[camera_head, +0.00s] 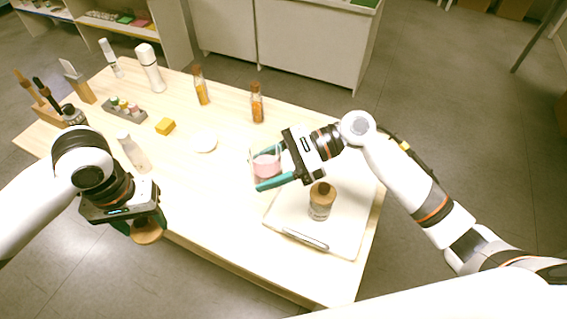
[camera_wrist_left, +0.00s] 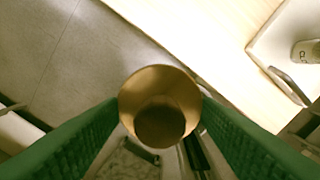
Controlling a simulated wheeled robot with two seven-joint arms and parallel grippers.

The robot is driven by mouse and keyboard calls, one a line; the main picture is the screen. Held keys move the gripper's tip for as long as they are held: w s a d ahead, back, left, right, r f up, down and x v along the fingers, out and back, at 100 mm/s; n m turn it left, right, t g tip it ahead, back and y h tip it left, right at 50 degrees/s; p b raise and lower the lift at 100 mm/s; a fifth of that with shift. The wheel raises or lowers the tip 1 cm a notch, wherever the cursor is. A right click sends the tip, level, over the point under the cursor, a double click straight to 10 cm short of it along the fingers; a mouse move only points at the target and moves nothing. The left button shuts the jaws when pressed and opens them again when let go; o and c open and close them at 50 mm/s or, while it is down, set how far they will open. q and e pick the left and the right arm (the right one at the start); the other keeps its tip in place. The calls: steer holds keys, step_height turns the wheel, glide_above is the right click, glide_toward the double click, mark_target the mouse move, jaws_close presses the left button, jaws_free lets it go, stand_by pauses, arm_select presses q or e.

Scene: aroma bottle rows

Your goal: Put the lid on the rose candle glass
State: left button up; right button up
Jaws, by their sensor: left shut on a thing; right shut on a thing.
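The rose candle glass (camera_head: 266,163) is a clear glass with pink wax, in the head view right of the table's middle. My right gripper (camera_head: 270,171) is shut on it with teal fingers; whether the glass touches the table I cannot tell. The lid (camera_head: 147,237) is a round wooden disc, held by my left gripper (camera_head: 143,226) at the table's front left edge, well apart from the glass. In the left wrist view the lid (camera_wrist_left: 182,88) sits between the green fingers, with a darker round part at its middle.
A white bottle (camera_head: 132,152), white disc (camera_head: 205,141), yellow block (camera_head: 165,126) and two amber bottles (camera_head: 257,104) stand farther back. The front middle of the table is clear.

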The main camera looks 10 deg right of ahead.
stand_by(0.3)
arm_select(q)
steer(key=w+d+r+m, duration=0.1)
steer(key=w+d+r, duration=0.25)
steer(key=d, duration=0.35)
steer(key=w+d+r, duration=0.3)
steer(key=d+r, duration=0.2)
steer(key=d, duration=0.1)
steer(key=m, duration=0.1)
glide_toward(266, 166)
steer(key=w+r, duration=0.1)
steer(key=w, duration=0.2)
steer(key=shift+d, duration=0.15)
steer(key=shift+f, duration=2)
steer(key=shift+s, duration=0.1)
steer(key=shift+f, duration=0.8)
steer(key=shift+f, duration=0.7)
